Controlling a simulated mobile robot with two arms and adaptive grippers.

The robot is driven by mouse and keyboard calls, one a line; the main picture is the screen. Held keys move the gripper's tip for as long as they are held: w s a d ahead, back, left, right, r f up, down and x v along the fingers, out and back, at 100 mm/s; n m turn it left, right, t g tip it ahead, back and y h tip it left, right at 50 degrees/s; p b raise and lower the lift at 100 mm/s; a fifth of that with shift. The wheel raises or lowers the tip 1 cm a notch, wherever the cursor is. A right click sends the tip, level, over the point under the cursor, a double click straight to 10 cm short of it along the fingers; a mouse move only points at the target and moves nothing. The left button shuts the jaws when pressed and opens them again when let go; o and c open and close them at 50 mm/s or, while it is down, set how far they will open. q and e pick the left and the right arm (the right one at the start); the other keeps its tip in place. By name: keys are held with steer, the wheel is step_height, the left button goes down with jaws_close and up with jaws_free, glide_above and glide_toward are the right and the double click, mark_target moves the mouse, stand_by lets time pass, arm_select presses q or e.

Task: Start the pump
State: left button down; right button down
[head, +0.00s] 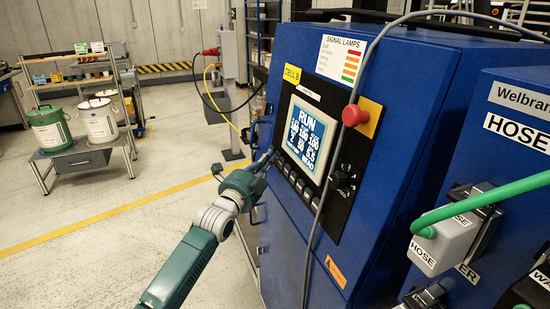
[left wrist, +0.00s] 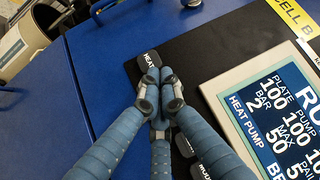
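The blue control cabinet (head: 400,90) carries a black panel with a lit screen (head: 308,138) reading RUN and several numbers. The screen also shows in the left wrist view (left wrist: 270,120), with HEAT and PUMP on its edge. A row of dark buttons (head: 300,186) runs below the screen. My left gripper (head: 270,156) is at the left end of that row. In the left wrist view its fingertips (left wrist: 158,80) are together and empty, over the button labelled HEAT (left wrist: 150,60). I cannot tell whether they touch it. The PUMP button's label is not clearly readable. My right gripper is out of view.
A red mushroom button (head: 354,115) on a yellow plate and a black knob (head: 344,181) sit right of the screen. A grey cable hangs across the cabinet front. A green hose (head: 490,195) joins a HOSE connector at right.

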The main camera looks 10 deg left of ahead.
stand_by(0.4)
arm_select(q)
steer(key=shift+s+a+r+p, duration=0.15)
steer(key=shift+s+a+p, duration=0.3)
steer(key=shift+a, duration=0.15)
steer(key=shift+a, duration=0.1)
steer(key=shift+s+a+r+p, duration=0.25)
steer(key=shift+s+a+p, duration=0.4)
steer(key=shift+a, duration=0.35)
steer(key=shift+s+a+r+p, duration=0.2)
steer(key=shift+s+a+p, duration=0.2)
steer(key=shift+s+a, duration=0.45)
steer(key=shift+w+a, duration=0.1)
steer(key=shift+w, duration=0.05)
